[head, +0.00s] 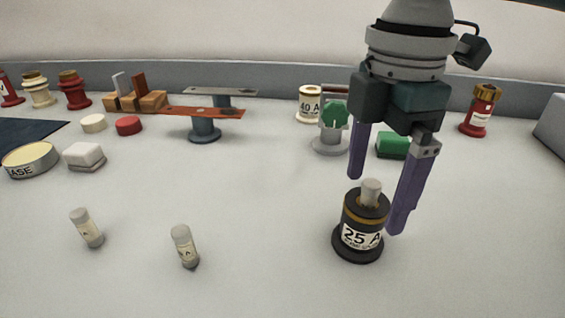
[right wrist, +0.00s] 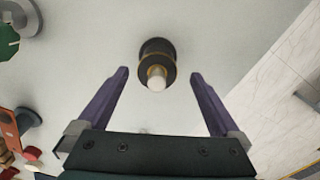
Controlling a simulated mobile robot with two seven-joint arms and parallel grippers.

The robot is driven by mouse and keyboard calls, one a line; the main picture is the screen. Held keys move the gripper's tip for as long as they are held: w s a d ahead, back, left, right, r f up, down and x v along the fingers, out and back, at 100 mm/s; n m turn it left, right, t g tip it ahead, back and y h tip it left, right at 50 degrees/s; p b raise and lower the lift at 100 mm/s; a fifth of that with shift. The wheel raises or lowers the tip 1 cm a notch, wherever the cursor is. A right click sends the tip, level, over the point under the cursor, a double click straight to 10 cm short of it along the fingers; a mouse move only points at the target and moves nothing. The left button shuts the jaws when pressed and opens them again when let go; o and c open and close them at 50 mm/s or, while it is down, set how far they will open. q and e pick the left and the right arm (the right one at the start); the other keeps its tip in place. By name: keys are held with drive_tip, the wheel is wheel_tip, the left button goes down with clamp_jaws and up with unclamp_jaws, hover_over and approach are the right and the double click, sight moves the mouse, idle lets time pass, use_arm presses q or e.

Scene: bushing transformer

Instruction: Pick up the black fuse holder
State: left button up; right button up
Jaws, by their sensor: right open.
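The black fuse holder (head: 361,237) stands upright on the table, with a "25 A" label, a gold ring and a pale fuse in its top. My right gripper (head: 374,205) is open and points down just behind and above it. One purple finger is at its left rear, the other at its right. In the right wrist view the holder (right wrist: 157,58) lies just beyond the fingertips, roughly centred between them, and the gripper (right wrist: 159,75) is empty. My left gripper is not in view.
Two loose fuses (head: 86,228) (head: 184,246) stand to the left. A green block (head: 393,145), a grey stand with a green part (head: 332,141), a "40 A" holder (head: 309,104) and a red holder (head: 480,110) are behind. The table's front middle is clear.

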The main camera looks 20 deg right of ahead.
sight(365, 212)
wheel_tip(365, 212, down, 5)
drive_tip(key=shift+w+f, duration=0.1)
drive_tip(key=shift+w, duration=0.05)
clamp_jaws()
idle(0.9)
